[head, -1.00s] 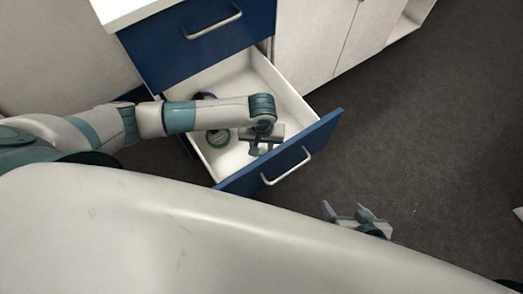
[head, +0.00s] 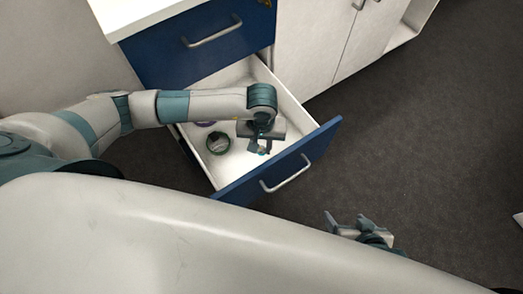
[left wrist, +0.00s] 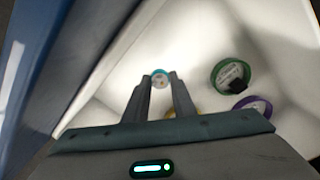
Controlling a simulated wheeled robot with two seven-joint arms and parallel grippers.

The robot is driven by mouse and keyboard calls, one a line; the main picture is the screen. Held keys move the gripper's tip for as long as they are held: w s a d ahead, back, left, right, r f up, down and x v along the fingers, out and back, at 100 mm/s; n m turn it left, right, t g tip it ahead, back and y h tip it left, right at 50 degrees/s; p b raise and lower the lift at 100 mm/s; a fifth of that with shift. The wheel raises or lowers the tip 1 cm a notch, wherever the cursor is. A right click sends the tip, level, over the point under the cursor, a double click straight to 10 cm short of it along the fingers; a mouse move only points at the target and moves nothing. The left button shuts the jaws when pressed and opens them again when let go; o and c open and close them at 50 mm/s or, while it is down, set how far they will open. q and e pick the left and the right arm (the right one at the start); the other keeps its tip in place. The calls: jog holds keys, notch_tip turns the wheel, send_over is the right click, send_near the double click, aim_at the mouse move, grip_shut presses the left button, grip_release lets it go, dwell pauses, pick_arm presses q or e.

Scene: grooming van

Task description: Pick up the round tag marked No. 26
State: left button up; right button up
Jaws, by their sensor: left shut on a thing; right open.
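A small round tag (left wrist: 159,79) with a teal rim and pale face sits between the fingertips of my left gripper (left wrist: 161,84) in the left wrist view. Its number is too small to read. In the head view the left gripper (head: 261,147) is inside the open drawer's outline, near its front, with a bit of the tag (head: 263,151) showing at the tips. The left gripper is shut on this tag. My right gripper (head: 346,224) is open and empty, outside the drawer, over the dark floor.
The open white drawer (head: 290,107) has a blue front (head: 235,190). Inside lie a green-rimmed round thing (left wrist: 231,76) with a dark piece, a purple-rimmed one (left wrist: 254,106) and a yellow one (left wrist: 168,114) partly hidden by the gripper. A closed blue drawer (head: 190,48) is above.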

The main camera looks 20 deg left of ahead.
pick_arm(q)
notch_tip(320, 180, up, 3)
jog(key=shift+f, duration=0.1)
dwell(0.6)
